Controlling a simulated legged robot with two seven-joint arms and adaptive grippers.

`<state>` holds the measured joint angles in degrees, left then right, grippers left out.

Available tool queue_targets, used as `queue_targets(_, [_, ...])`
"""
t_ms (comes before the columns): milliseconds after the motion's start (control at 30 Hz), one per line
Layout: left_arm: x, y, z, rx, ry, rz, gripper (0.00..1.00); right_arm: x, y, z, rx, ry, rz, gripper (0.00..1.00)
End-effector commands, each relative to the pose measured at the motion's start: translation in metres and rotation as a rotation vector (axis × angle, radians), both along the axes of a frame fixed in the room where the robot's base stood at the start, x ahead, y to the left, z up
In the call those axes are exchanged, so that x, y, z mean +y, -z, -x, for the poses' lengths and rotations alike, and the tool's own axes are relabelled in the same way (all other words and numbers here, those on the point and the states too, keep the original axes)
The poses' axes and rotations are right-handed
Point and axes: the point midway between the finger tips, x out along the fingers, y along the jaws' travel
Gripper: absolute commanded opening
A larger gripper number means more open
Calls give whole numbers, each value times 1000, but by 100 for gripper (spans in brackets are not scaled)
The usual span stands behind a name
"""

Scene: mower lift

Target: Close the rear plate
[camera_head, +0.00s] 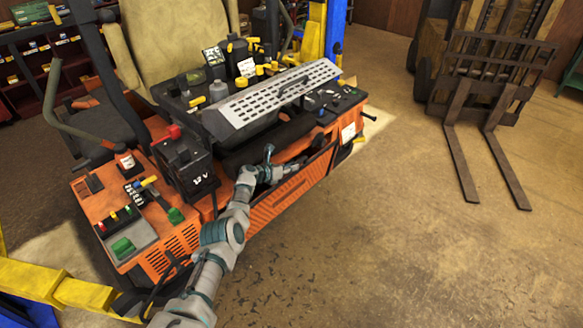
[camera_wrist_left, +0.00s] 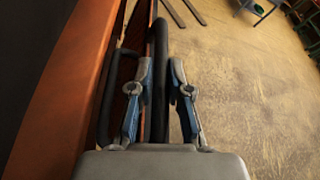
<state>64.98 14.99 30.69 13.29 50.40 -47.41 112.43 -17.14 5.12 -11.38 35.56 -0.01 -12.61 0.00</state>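The orange mower (camera_head: 160,240) fills the middle of the head view. Its rear plate (camera_head: 290,200) is an orange panel with a grille, tilted outward, with a dark gap between its upper edge and the body. My left gripper (camera_head: 278,172) is at the plate's upper edge. In the left wrist view my left gripper (camera_wrist_left: 159,90) is open, with its two fingers on either side of a black bar-like edge (camera_wrist_left: 160,45). Whether the fingers touch it I cannot tell. An orange panel (camera_wrist_left: 50,80) of the mower runs along the left there. My right gripper is not in view.
A perforated grey cover (camera_head: 275,92) and a black battery (camera_head: 185,165) marked 12 V sit on the mower. Yellow lift arms (camera_head: 60,288) are at lower left. A forklift (camera_head: 490,80) stands at upper right. The floor (camera_head: 430,240) on the right is clear.

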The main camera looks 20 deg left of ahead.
Motion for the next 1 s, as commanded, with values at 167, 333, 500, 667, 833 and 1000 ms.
queue_targets(167, [1, 5, 2, 7, -1, 0, 27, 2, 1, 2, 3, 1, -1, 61])
queue_targets(333, [0, 1, 0, 1, -1, -1, 27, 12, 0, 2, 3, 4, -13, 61])
queue_targets(500, [0, -1, -1, -1, -1, -2, 27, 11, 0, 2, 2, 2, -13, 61])
queue_targets(667, [4, -1, 1, -2, -5, -2, 27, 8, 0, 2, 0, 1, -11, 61])
queue_targets(833, [12, -3, 8, -6, -9, -2, 27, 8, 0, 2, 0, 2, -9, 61])
queue_targets(1000, [15, -8, 21, -5, -5, -2, 27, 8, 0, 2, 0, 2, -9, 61])
